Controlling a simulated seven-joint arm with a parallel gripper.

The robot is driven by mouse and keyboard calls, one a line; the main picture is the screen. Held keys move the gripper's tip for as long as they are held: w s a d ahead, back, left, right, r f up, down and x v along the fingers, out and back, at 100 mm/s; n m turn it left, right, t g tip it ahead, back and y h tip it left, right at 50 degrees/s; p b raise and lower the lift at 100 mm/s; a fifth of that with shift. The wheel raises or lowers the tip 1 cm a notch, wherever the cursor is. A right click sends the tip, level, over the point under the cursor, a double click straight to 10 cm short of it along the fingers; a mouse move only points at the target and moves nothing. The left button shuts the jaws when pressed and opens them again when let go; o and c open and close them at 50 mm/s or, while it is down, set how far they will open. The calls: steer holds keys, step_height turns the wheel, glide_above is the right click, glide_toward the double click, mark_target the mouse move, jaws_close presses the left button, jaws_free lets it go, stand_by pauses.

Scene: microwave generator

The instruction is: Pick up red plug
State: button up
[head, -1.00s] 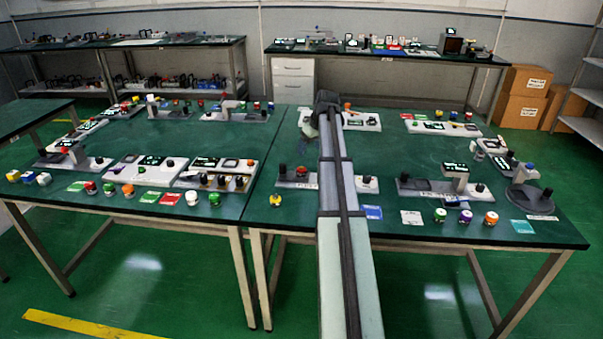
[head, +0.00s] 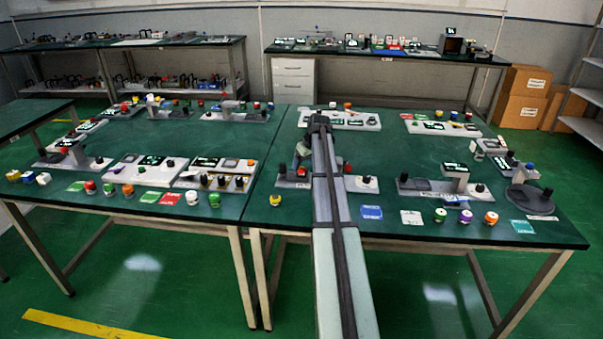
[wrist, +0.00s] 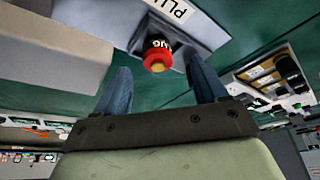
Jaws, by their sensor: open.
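The red plug (wrist: 157,60) shows in the wrist view, with a black part behind its red end. It sits at a grey plate (wrist: 205,35) with a white label partly reading "PLU". My gripper (wrist: 158,68) is open, with one blue finger on each side of the plug's red end in the picture. A gap shows on both sides, and I see no contact. How far the fingertips are from the plug in depth is unclear. In the head view my gripper (head: 303,150) is over the station on the right table, and my arm hides part of that station.
A large grey block (wrist: 50,48) is close on the left in the wrist view. A white panel with black knobs (wrist: 270,80) is on the right. In the head view, a yellow button (head: 275,200) and a blue card (head: 371,212) lie near the table's front edge.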

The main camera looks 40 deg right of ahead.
mark_target(302, 167)
steer(key=x, duration=0.3)
steer(key=shift+w+d+f, duration=0.15)
steer(key=shift+w+d, duration=0.05)
steer(key=shift+w, duration=0.05)
steer(key=c, duration=1.3)
